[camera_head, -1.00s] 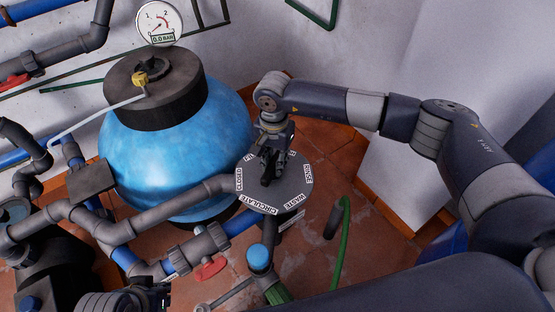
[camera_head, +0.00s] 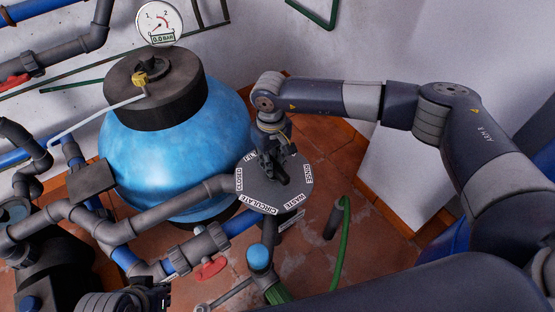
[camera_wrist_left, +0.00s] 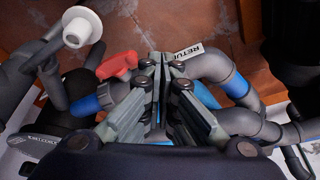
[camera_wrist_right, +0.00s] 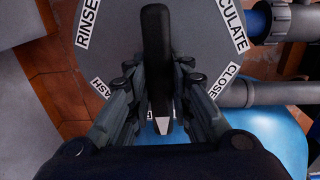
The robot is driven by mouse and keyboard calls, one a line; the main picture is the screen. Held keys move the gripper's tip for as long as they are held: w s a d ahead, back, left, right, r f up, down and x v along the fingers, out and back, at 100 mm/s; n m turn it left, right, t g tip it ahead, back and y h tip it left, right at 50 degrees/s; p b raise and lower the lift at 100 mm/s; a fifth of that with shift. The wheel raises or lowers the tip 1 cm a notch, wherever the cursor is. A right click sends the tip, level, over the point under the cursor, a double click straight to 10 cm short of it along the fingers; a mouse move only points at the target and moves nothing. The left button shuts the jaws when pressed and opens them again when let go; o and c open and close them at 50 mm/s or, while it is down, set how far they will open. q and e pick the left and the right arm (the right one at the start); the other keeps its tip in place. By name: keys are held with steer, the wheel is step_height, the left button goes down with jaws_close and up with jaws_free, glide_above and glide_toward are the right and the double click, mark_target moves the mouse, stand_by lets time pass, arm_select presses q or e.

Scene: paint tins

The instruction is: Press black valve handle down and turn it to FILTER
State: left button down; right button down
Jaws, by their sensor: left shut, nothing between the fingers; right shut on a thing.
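The dark valve disc (camera_head: 250,190) carries white position labels around its rim, including CLOSED, CIRCULATE, WASTE and RINSE. My right gripper (camera_head: 270,165) is shut on the black valve handle (camera_head: 283,178) from above. In the right wrist view the handle (camera_wrist_right: 157,35) lies between the fingers (camera_wrist_right: 158,70), its long black end pointing up the picture. Its white-tipped end (camera_wrist_right: 163,125) points to the lower edge, toward a label mostly hidden by the fingers. My left gripper (camera_wrist_left: 162,62) is shut and empty above pipes, near a red handle (camera_wrist_left: 118,65).
The blue filter tank (camera_head: 150,160) with its black top stands left of the valve. A pressure gauge (camera_head: 160,22) reads 0.0 bar. Grey pipes (camera_head: 170,205) run close below and left. A green hose (camera_head: 342,240) hangs at the right. Tiled floor is open at right.

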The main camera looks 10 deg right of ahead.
steer(key=c, duration=1.3)
jaws_free()
steer(key=shift+s+f, duration=0.1)
steer(key=shift+f, duration=0.05)
steer(key=shift+r+p, duration=0.3)
steer(key=shift+r, duration=0.25)
steer(key=shift+r+p, duration=0.45)
steer(key=shift+r, duration=0.45)
step_height(320, 180, up, 2)
steer(key=shift+r+p, duration=0.2)
steer(key=shift+p, duration=0.3)
steer(key=shift+r+p, duration=0.4)
steer(key=shift+r, duration=0.6)
arm_select(q)
steer(key=s+x, duration=0.1)
steer(key=x, duration=0.8)
steer(key=shift+d+f+g, duration=0.15)
steer(key=shift+f+g, duration=0.15)
steer(key=shift+f, duration=0.1)
steer(key=shift+s, duration=0.1)
